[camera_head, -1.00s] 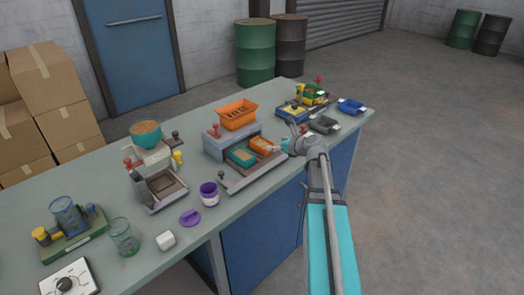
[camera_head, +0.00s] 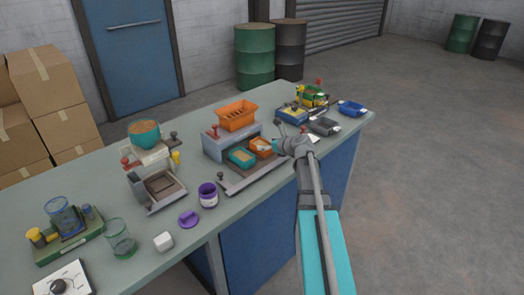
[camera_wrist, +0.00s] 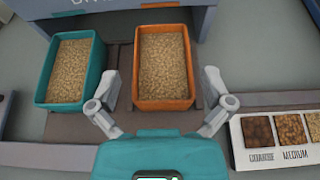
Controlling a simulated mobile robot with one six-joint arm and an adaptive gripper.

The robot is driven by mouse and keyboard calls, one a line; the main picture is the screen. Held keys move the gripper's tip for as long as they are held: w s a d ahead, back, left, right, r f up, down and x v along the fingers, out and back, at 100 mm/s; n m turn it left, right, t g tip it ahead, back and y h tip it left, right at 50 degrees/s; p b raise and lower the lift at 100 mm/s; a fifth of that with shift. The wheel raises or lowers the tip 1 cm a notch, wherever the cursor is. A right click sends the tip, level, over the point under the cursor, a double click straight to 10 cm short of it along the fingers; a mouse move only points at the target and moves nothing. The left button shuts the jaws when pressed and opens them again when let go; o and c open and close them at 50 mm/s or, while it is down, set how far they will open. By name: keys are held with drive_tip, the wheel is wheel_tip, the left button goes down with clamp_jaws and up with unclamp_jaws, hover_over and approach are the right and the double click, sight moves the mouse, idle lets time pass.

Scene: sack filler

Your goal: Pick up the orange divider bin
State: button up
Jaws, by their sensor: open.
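The orange divider bin (camera_wrist: 164,104) is a rectangular tub of tan grains, centred ahead of my gripper in the wrist view. It also shows in the head view (camera_head: 262,153), at the right of the divider's front tray. My gripper (camera_wrist: 165,90) is open, with one finger on each side of the bin's near end. I cannot tell whether the fingers touch its walls. In the head view, my gripper (camera_head: 279,143) is just right of the bin. A teal bin (camera_wrist: 43,95) of similar grains stands to the left of the orange bin.
The grey divider body (camera_head: 231,147) rises behind the bins, with an orange hopper (camera_head: 237,117) on top. A sample card (camera_wrist: 280,135) reading MEDIUM lies right of the bin. A purple jar (camera_head: 208,196) stands to the left on the bench.

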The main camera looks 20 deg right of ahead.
sight(261, 138)
drive_tip(key=shift+b+x, duration=0.65)
drive_tip(key=shift+x, duration=1.3)
drive_tip(key=shift+d, duration=0.1)
drive_tip(key=c, duration=0.9)
drive_tip(key=shift+r, duration=0.15)
wheel_tip(261, 138, up, 2)
drive_tip(key=p, duration=0.2)
drive_tip(key=shift+r+p, duration=0.1)
drive_tip(key=shift+p, duration=0.2)
drive_tip(key=s+r+p, duration=0.3)
drive_tip(key=s, duration=0.1)
drive_tip(key=s+r+p, duration=0.4)
drive_tip(key=s, duration=0.1)
drive_tip(key=s+r+p, duration=0.3)
drive_tip(key=s, duration=0.2)
drive_tip(key=shift+d+r, duration=0.2)
drive_tip(key=shift+d, duration=0.1)
